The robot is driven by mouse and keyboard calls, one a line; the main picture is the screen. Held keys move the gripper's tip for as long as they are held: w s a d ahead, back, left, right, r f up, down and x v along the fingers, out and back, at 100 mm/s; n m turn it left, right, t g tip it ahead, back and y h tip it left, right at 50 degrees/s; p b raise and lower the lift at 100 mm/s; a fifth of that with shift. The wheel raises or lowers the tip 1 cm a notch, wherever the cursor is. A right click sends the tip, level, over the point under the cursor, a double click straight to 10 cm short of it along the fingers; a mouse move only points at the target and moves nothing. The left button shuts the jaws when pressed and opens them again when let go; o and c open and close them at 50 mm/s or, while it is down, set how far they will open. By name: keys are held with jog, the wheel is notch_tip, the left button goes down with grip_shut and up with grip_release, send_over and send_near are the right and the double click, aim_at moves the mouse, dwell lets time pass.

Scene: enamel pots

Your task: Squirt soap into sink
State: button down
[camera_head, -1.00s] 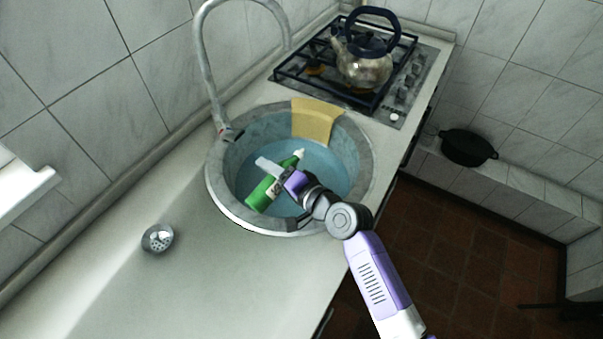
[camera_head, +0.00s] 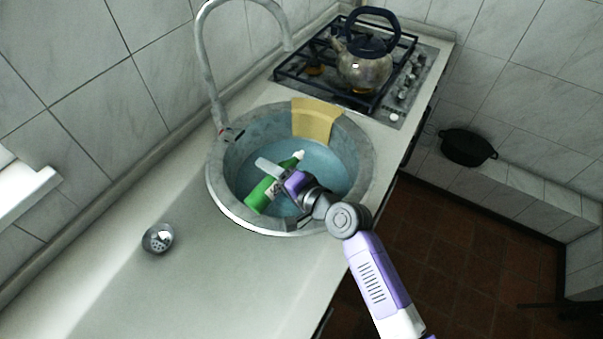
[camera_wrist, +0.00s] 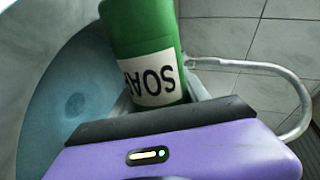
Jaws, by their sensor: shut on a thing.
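The green soap bottle (camera_head: 259,195) with a white cap is tilted over the round sink, its cap end toward the upper right in the head view. In the wrist view the soap bottle (camera_wrist: 141,30) shows its white label with the word SOAP upside down. My gripper (camera_head: 270,177) is shut on the bottle; its fingers partly hide the bottle's middle. The grey stone sink (camera_head: 222,198) has a blue inside, and its drain shows in the wrist view. I cannot tell whether any soap is coming out.
A yellow cloth (camera_head: 317,121) hangs over the sink's back rim. A curved metal faucet (camera_head: 206,70) stands at the sink's left. A kettle (camera_head: 364,70) sits on the gas stove (camera_head: 400,88) behind. A metal strainer-like piece (camera_head: 158,238) lies on the counter (camera_head: 215,290), which is otherwise clear in front.

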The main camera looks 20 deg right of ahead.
jog(key=shift+a+f+m, duration=0.1)
jog(key=shift+f+m, duration=0.3)
dwell(2.9)
